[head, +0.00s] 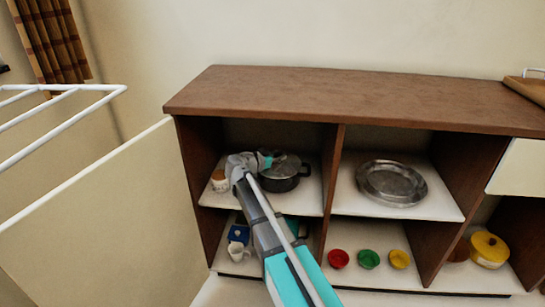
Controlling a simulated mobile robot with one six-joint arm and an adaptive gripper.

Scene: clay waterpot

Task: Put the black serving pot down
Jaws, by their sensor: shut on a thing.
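The black serving pot (285,182), with a grey domed lid and side handles, is in the upper left compartment of the brown cabinet. It looks upright, at or just above the white shelf (311,206); I cannot tell whether its base touches. My arm reaches in from the front. My gripper (267,160) is at the left side of the pot and is shut on it. The fingertips and the exact grip point are too small to make out, and my wrist hides part of the shelf to the left.
A small white and orange jar (220,181) stands left of my wrist. A metal plate (391,183) lies in the compartment to the right, past a divider (333,180). Below are a white mug (238,251) and small coloured bowls (369,259).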

